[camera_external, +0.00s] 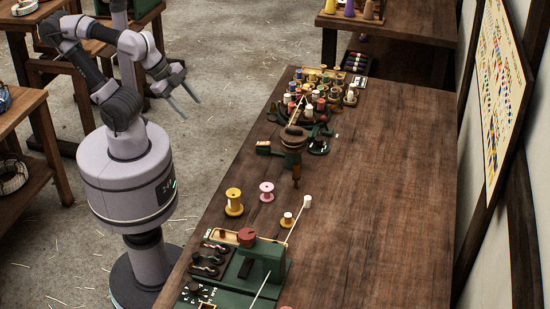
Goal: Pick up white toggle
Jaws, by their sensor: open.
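A small white cylindrical piece (307,202) stands on the long wooden table, at the upper end of a thin white cord. It may be the white toggle, but it is too small here to be sure. Other small white pieces show among the crowded spools farther back, and I cannot tell their kind. My gripper (192,109) is open and empty. It is raised over the floor to the left of the table, well apart from the white piece.
The long table (390,200) is bare on its right side. A yellow spool (234,203), a pink spool (267,192) and a small yellow-and-white spool (287,219) stand near its left edge. A green machine (262,263) is in front; a dark winder (293,139) is behind.

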